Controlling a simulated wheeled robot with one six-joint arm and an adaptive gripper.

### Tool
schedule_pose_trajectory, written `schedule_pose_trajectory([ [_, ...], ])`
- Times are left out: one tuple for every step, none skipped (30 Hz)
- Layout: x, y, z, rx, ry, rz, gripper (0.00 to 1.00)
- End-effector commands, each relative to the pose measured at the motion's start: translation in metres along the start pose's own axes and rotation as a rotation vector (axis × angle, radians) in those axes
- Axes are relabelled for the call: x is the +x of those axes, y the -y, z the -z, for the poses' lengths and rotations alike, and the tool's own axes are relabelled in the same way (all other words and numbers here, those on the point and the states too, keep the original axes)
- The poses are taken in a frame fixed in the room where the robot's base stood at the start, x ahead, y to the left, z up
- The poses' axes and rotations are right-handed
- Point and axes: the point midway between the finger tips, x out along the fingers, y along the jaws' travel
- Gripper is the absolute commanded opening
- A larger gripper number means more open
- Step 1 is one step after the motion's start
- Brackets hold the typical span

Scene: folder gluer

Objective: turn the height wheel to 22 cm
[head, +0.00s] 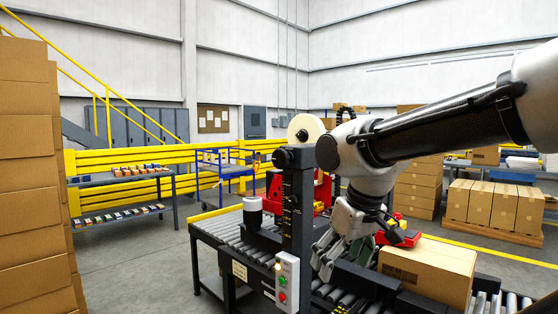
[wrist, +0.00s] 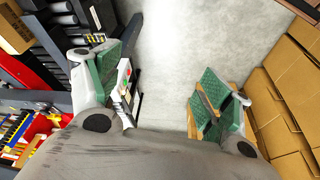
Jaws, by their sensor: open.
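The dark machine column (head: 297,215) stands at centre in the head view, with a yellow-marked scale on it. A dark round knob (head: 281,158) sits at its top left; I cannot tell for sure that this is the height wheel, and the scale reading is too small to read. My gripper (head: 337,255) hangs to the right of the column, fingers pointing down, apart from the knob. In the wrist view my gripper (wrist: 158,88) is open, its green-padded fingers wide apart with only grey floor seen between them. No wheel can be made out in the wrist view.
A control box (head: 287,282) with buttons is on the column's lower front. A carton (head: 428,270) lies on the roller conveyor (head: 216,232) right of my gripper. A tape roll (head: 305,131) stands above the column. Stacked cardboard (head: 35,180) fills the left edge.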

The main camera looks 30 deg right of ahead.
Motion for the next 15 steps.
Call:
schedule_pose_trajectory([
  [0.011,0.004,0.001,-0.016,0.049,0.005,0.85],
  [0.016,0.006,0.004,-0.027,0.077,0.008,0.85],
  [0.024,0.008,0.009,-0.046,0.116,0.006,0.85],
  [0.029,0.008,0.016,-0.070,0.146,-0.005,0.85],
  [0.034,0.006,0.024,-0.100,0.177,-0.024,0.85],
  [0.041,0.002,0.035,-0.150,0.223,-0.058,0.85],
  [0.045,-0.002,0.044,-0.197,0.257,-0.089,0.85],
  [0.049,-0.006,0.054,-0.253,0.291,-0.122,0.85],
  [0.054,-0.013,0.069,-0.335,0.338,-0.169,0.85],
  [0.058,-0.018,0.081,-0.406,0.374,-0.207,0.85],
  [0.062,-0.023,0.095,-0.480,0.412,-0.246,0.85],
  [0.067,-0.030,0.114,-0.586,0.462,-0.301,0.85],
  [0.070,-0.034,0.130,-0.671,0.501,-0.345,0.85],
  [0.073,-0.038,0.147,-0.760,0.542,-0.390,0.85],
  [0.077,-0.043,0.173,-0.886,0.599,-0.455,0.85],
])
